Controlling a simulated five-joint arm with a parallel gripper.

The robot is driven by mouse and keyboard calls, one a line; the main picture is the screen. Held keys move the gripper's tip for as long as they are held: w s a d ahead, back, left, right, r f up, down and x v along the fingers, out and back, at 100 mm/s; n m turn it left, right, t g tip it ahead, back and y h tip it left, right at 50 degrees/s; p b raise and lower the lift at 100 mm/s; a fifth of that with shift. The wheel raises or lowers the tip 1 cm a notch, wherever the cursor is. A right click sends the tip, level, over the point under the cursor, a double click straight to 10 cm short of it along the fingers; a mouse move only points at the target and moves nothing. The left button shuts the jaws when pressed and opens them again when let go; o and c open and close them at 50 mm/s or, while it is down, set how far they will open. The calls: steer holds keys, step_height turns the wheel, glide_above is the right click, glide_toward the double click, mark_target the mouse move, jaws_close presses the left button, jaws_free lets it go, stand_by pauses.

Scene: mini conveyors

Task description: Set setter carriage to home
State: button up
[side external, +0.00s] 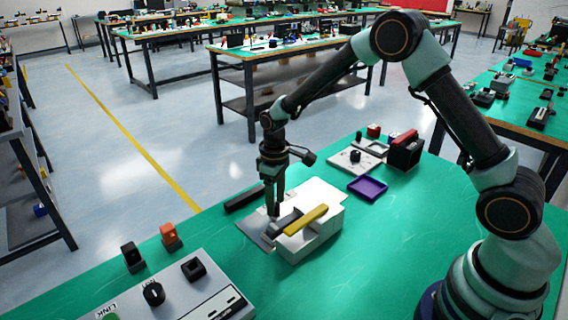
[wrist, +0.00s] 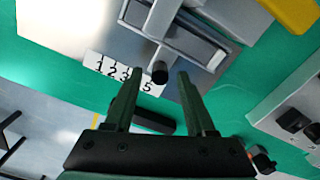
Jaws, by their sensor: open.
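The setter (side external: 319,239) is a pale box unit on the green bench, with a grey metal plate at its left side and a yellow bar on top. In the wrist view its metal plate (wrist: 70,25) carries a white number strip (wrist: 108,68), partly hidden by a finger. A grey carriage bar (wrist: 163,22) crosses a framed slot and ends in a dark round knob (wrist: 160,73). My gripper (side external: 273,212) points down at the plate. In the wrist view my gripper (wrist: 151,82) is open, its fingertips on either side of the knob with gaps showing.
A control panel (side external: 185,287) with knobs stands at the front left. Black and orange blocks (side external: 171,237) sit behind it. A purple tray (side external: 367,188) and a white panel with a black knob (side external: 354,157) lie behind the setter.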

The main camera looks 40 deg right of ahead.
steer(key=shift+f, duration=0.9)
jaws_close()
stand_by(0.9)
